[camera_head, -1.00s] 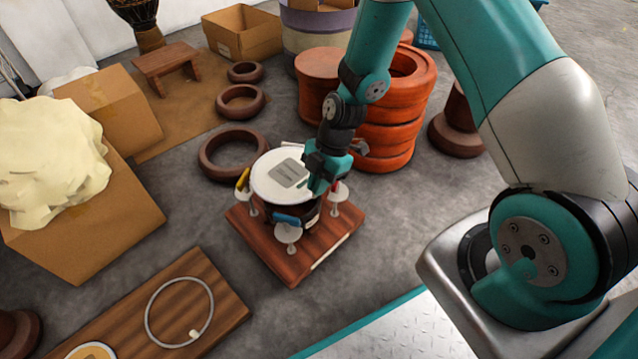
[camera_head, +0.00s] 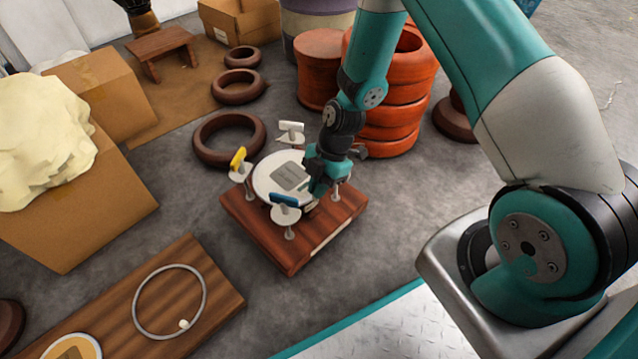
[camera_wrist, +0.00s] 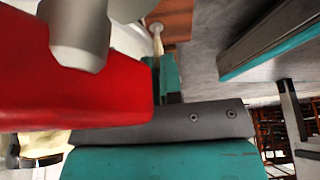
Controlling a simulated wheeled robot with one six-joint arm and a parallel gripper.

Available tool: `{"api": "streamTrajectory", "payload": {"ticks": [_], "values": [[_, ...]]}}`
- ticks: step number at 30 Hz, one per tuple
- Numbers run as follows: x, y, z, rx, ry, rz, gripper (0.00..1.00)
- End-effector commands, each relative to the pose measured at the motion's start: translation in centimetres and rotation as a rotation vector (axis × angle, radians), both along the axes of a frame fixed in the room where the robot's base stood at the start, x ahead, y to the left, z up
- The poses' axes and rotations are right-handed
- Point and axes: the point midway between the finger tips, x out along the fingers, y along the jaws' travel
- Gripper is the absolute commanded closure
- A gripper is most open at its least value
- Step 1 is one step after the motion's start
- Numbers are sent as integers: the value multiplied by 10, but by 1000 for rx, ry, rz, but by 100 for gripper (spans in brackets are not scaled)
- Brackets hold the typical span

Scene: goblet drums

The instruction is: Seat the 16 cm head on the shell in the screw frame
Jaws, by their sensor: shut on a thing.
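The white head (camera_head: 268,187), a round disc with a grey square patch, lies among the posts of the wooden screw frame (camera_head: 265,235). My gripper (camera_head: 316,190) is shut on its right edge. The head looks roughly level. The shell beneath is hidden, so I cannot tell whether the head touches it. Yellow (camera_head: 238,158), blue (camera_head: 284,200) and white (camera_head: 291,127) handles stand on posts around it. A red handle (camera_wrist: 75,95) fills the left of the wrist view, close to my gripper; the arm hides it in the head view.
A board (camera_head: 215,275) at lower left carries a thin metal ring (camera_head: 137,300) and another disc (camera_head: 92,345). Brown rings (camera_head: 203,150) lie behind the frame. Orange drum-like stacks (camera_head: 400,115) stand behind my arm. Bare floor lies left and right of the frame.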

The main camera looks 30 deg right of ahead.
Motion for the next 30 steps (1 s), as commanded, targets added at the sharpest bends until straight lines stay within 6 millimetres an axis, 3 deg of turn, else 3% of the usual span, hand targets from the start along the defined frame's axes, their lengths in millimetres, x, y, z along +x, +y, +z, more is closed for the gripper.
{"api": "streamTrajectory", "payload": {"ticks": [23,24,27,30], "values": [[0,0,-3,0,-1,0,100],[0,0,-3,0,-1,0,87],[0,0,-3,0,-1,0,64],[0,0,-3,0,-1,0,64]]}}
